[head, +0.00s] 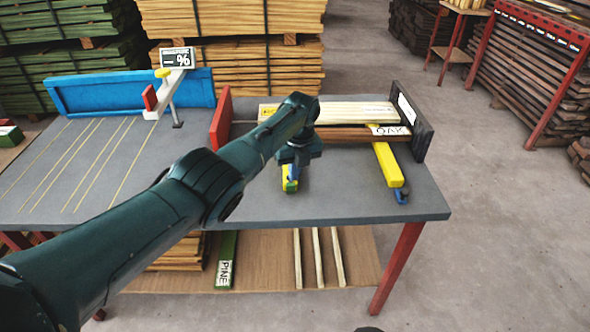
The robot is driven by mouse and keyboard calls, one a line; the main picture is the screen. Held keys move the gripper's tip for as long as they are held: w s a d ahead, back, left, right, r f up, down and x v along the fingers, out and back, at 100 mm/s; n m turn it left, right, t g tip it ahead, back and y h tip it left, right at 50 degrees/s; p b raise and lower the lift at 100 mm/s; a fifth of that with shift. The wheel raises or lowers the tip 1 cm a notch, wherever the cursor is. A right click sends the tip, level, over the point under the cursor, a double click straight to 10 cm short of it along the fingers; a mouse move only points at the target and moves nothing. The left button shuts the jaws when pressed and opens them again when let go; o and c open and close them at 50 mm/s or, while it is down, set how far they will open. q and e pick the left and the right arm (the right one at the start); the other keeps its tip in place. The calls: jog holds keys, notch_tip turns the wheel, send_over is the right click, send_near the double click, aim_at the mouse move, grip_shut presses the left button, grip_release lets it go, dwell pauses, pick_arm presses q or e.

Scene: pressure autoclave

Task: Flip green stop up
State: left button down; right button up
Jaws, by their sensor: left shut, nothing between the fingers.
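The green stop (290,186) is a small green piece at the near end of a short yellow bar (293,171) on the grey table. It is small and partly covered by my gripper, so I cannot tell whether it lies flat or stands up. My left gripper (296,162) points down just above and behind it, shut and empty. Its fingertips are hard to make out, and I cannot tell whether they touch the stop. My right gripper is out of view.
A second yellow bar (385,164) with a blue end (402,195) lies to the right. Pale boards and a brown OAK board (350,133) lie behind, between a red plate (221,117) and a black plate (411,120). The table's front right (350,205) is clear.

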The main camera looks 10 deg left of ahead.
pick_arm(q)
jog(key=shift+r+p, duration=0.8)
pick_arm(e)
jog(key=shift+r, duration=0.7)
pick_arm(q)
jog(key=shift+w, duration=0.1)
